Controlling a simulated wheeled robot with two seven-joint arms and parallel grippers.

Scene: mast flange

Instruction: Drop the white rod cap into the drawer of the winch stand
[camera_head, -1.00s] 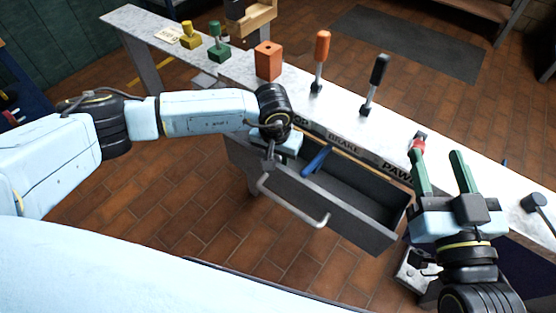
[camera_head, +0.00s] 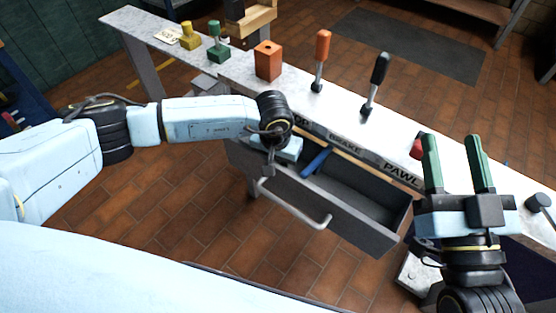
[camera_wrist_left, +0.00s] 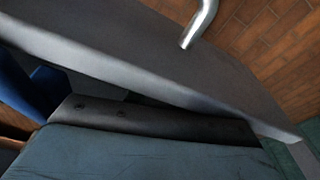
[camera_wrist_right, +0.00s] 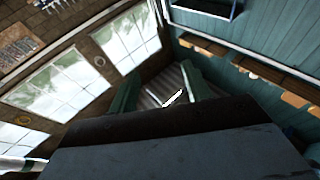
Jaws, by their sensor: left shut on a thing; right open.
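The drawer (camera_head: 345,222) of the winch stand (camera_head: 285,93) stands open, with a curved metal handle (camera_head: 318,222) on its front. My left gripper (camera_head: 285,150) is at the drawer's left end. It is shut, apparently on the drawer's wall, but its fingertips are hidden. The left wrist view shows the grey drawer panel (camera_wrist_left: 130,65) close across it. My right gripper (camera_head: 457,160) is open and empty over the right part of the stand, with green fingers pointing away. I cannot make out the white rod cap in any view.
A blue object (camera_head: 316,160) shows inside the drawer's left part. An orange lever (camera_head: 321,60), a black lever (camera_head: 376,80) and an orange block (camera_head: 268,61) stand on the top. A red piece (camera_head: 417,147) is beside my right gripper. A dark-headed rod (camera_head: 538,201) is at right.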

